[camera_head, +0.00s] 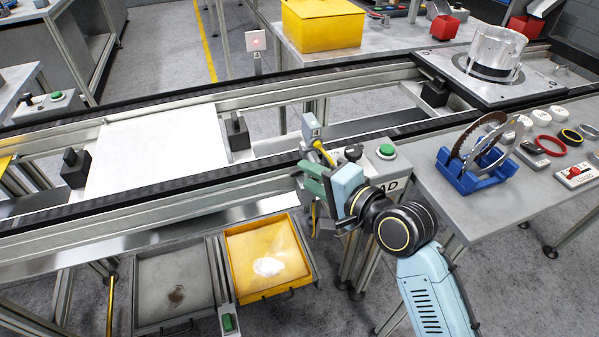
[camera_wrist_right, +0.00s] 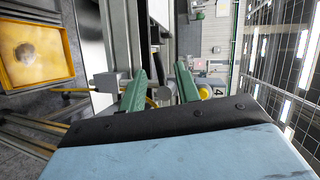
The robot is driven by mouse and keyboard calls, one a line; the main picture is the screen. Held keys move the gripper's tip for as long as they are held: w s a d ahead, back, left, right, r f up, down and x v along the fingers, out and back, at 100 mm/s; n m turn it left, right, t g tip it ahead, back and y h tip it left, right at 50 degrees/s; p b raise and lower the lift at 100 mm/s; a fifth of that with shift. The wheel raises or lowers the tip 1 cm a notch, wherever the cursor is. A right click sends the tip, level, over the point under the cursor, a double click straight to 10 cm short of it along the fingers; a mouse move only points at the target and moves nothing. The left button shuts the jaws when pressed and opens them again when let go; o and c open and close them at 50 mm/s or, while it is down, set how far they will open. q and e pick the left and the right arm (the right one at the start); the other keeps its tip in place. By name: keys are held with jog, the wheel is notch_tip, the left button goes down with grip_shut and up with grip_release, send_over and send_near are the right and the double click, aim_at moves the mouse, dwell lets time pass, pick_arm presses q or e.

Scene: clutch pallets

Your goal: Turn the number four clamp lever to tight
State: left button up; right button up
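A yellow lever part (camera_head: 322,152) shows just below the plate, partly behind my gripper. My right gripper (camera_head: 304,177) has green fingers spread apart, with nothing seen held. In the wrist view its fingers (camera_wrist_right: 162,78) stand either side of a gap with grey parts behind. My left gripper is out of view.
A green button (camera_head: 386,151) and a black knob (camera_head: 354,152) stand close right of my gripper. A yellow tray (camera_head: 292,283) and a grey tray (camera_head: 139,286) sit below the rail. A blue holder (camera_head: 470,180) with rings stands on the right table.

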aim_at(299, 171)
jog(key=shift+b+x, duration=0.3)
jog(key=shift+x, duration=1.7)
grip_shut()
